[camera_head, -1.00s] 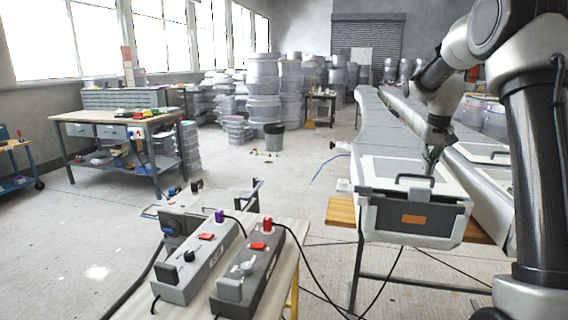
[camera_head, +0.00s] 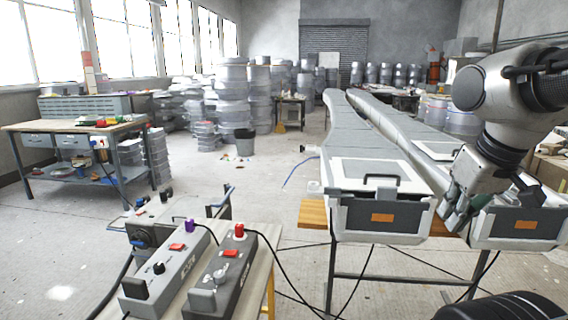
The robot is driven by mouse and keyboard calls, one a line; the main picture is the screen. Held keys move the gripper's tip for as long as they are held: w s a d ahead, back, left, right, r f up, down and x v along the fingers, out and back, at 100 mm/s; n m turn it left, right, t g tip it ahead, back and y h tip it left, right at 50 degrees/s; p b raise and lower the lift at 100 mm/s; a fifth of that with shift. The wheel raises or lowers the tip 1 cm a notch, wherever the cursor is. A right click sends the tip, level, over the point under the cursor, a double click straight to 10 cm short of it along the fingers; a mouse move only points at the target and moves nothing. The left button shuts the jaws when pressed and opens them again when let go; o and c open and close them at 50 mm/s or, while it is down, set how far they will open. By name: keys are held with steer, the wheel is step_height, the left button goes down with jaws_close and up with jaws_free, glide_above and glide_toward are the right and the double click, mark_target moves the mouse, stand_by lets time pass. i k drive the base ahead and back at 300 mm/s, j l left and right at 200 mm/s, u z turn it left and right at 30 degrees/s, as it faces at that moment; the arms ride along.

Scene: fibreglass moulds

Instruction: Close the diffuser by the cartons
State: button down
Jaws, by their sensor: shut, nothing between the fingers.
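Two long grey diffusers run side by side away from me. The right diffuser (camera_head: 518,222) is the one closer to the brown cartons (camera_head: 553,146) at the right edge. It has a grey front end with an orange label, and my arm covers much of its near top. The left diffuser (camera_head: 382,217) has a similar front, a pale top panel and a black handle (camera_head: 381,178). My gripper (camera_head: 448,212) is shut and empty, pointing down by the gap between the two front ends. I cannot tell whether it touches the right diffuser.
A near bench holds two grey switch boxes (camera_head: 170,265) with cables. A metal stand (camera_head: 345,272) and wooden boards (camera_head: 312,212) are under the diffusers. A workbench (camera_head: 75,125) stands at left, a bin (camera_head: 244,142) farther back. The floor between is mostly clear.

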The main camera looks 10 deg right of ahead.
mark_target(446, 151)
steer(key=z, duration=1.15)
steer(key=i+l, duration=0.1)
steer(key=i, duration=0.45)
steer(key=i+l, duration=0.1)
steer(key=i, duration=0.45)
